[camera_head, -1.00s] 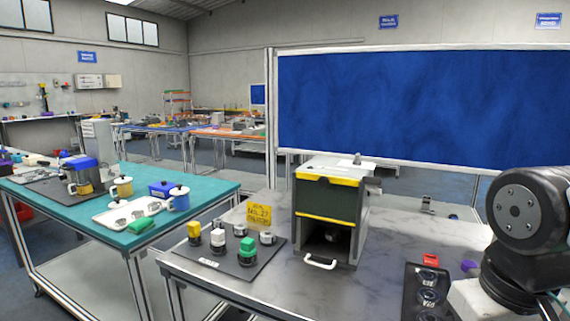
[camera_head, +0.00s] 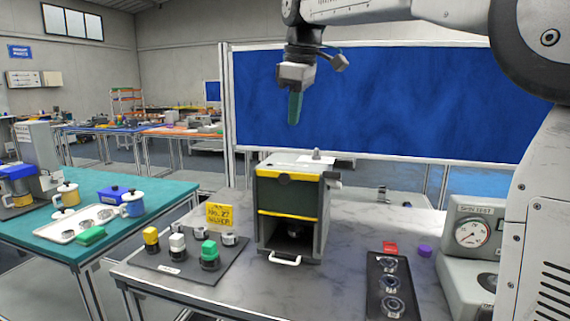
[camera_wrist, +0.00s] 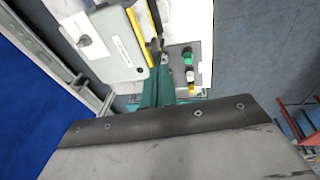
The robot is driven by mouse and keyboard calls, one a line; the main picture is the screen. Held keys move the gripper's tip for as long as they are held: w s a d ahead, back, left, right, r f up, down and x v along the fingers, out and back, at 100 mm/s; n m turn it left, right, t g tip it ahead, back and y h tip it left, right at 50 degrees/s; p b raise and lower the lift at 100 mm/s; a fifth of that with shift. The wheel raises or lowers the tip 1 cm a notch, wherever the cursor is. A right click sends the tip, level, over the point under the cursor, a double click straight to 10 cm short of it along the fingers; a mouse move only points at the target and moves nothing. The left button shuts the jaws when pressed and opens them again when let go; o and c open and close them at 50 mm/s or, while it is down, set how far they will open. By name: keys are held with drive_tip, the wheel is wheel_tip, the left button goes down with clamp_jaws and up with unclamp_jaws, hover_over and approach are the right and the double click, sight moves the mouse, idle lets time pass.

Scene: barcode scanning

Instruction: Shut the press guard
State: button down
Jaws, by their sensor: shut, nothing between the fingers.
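The press (camera_head: 322,220) is a grey box on the marble-topped bench. Its guard appears to be the dark green front panel (camera_head: 287,196) with yellow edges, above an open dark bay (camera_head: 300,236). A dark round part sits inside the bay. A white handle (camera_head: 285,260) sticks out at the front bottom. My gripper (camera_head: 295,120) has teal fingers, shut and empty, pointing down in the air above the press and touching nothing. In the wrist view, the fingers (camera_wrist: 165,68) show beside the press's grey top (camera_wrist: 105,42) and yellow edge (camera_wrist: 138,30).
A dark mat (camera_head: 215,262) with several capped parts and a yellow sign (camera_head: 220,215) lie left of the press. A dark tray (camera_head: 372,300) with round parts and a gauge box (camera_head: 472,238) stand to the right. A blue board (camera_head: 400,105) stands behind the bench.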

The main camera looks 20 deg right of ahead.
drive_tip(key=w, duration=0.1)
approach(284, 174)
drive_tip(key=shift+n, duration=0.3)
drive_tip(key=x, duration=0.6)
drive_tip(key=shift+w+f, duration=0.15)
drive_tip(key=shift+f, duration=0.25)
